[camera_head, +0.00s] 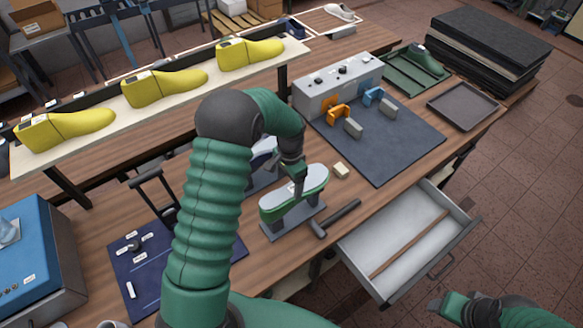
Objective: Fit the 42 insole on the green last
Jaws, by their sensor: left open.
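A green last (271,210) sits sole up on a grey stand (292,221) near the table's front edge. Its top face (312,180) is pale, inside a green rim. I cannot tell whether this pale face is an insole lying on the last, and no size number is readable. My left gripper (299,190) is open and points down at the middle of the last. Its fingers hide part of the top, and I cannot tell whether they touch it. My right gripper (438,305) is at the bottom right, away from the table; its jaws are unclear.
A hammer (335,218) and a small beige block (341,170) lie beside the stand. An open drawer (408,245) juts out in front. Yellow lasts (165,87) line a shelf. Another green last (426,60) lies in a green tray. A dark mat (385,145) is mostly clear.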

